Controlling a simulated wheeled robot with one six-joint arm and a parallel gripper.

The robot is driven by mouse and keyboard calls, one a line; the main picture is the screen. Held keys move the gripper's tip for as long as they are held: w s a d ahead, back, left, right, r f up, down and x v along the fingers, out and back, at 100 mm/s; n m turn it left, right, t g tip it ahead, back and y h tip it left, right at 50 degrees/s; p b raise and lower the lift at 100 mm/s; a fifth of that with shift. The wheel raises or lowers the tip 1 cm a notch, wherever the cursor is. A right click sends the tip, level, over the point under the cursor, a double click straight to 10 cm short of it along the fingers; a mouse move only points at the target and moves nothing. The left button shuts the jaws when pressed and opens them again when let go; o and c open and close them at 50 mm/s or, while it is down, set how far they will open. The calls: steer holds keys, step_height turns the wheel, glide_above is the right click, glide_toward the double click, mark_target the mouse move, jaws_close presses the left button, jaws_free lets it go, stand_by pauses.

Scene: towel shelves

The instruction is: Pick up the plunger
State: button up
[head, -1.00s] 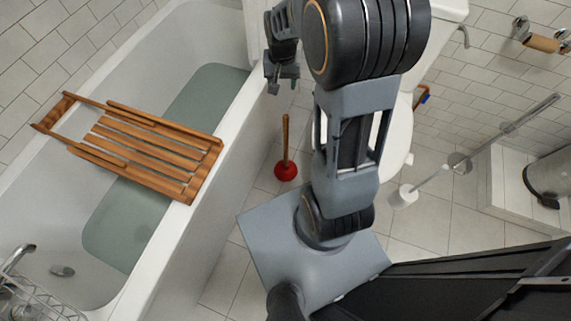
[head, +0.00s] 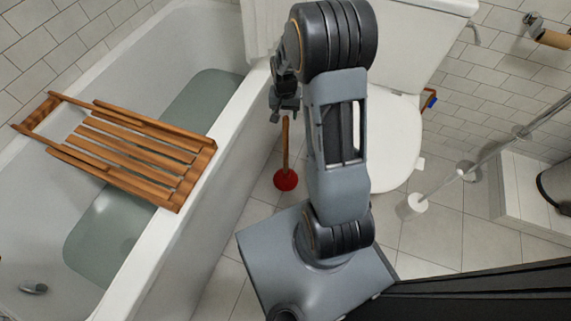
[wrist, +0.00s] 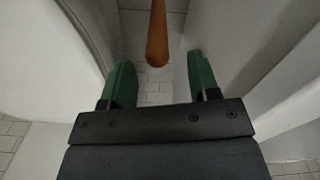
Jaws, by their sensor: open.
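The plunger has a red rubber cup (head: 286,180) and a wooden handle (head: 285,140). It stands upright on the tiled floor between the bathtub and the toilet. My gripper (head: 285,115) is close to the top end of the handle in the head view. In the wrist view the two green fingers of my gripper (wrist: 160,82) are apart with nothing held. The wooden handle (wrist: 157,35) shows beyond the fingertips, roughly midway between them, with its rounded end toward me. The red cup is out of sight in the wrist view.
The bathtub (head: 190,215) with a slatted wooden rack (head: 135,150) across it is on the left. The toilet (head: 395,150) stands to the right of my arm. Floor around the plunger is narrow but clear.

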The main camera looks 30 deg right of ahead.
steer(key=shift+d+f+b, duration=0.1)
steer(key=shift+f+b, duration=1.45)
steer(key=shift+f, duration=1.15)
steer(key=shift+r, duration=0.1)
jaws_close()
